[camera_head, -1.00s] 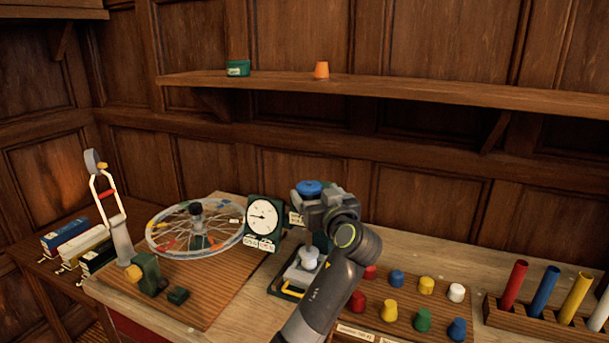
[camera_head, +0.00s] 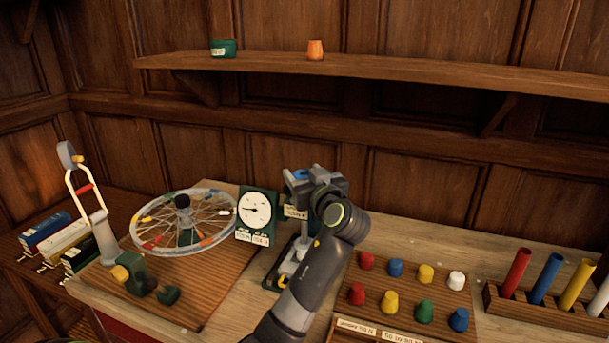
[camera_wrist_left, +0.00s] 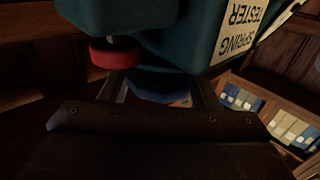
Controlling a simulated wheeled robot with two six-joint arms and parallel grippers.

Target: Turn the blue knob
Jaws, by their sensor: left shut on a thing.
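The blue knob (camera_head: 300,174) is at the top of the dark green spring tester, mostly hidden behind my left gripper (camera_head: 304,182). In the left wrist view, a part of the blue knob (camera_wrist_left: 172,98) shows between the two fingers, under the tester's dark body (camera_wrist_left: 190,45). My left gripper is shut on the blue knob. The tester's white round dial (camera_head: 255,209) faces me to the left of the gripper. A red knob (camera_wrist_left: 113,53) sits beside the fingers in the left wrist view. My right gripper is out of view.
A spoked wheel (camera_head: 185,220) lies left of the dial. Colored pegs on a board (camera_head: 400,318) and a rack of tubes (camera_head: 545,309) stand to the right. A wooden shelf (camera_head: 400,68) runs along the wall above.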

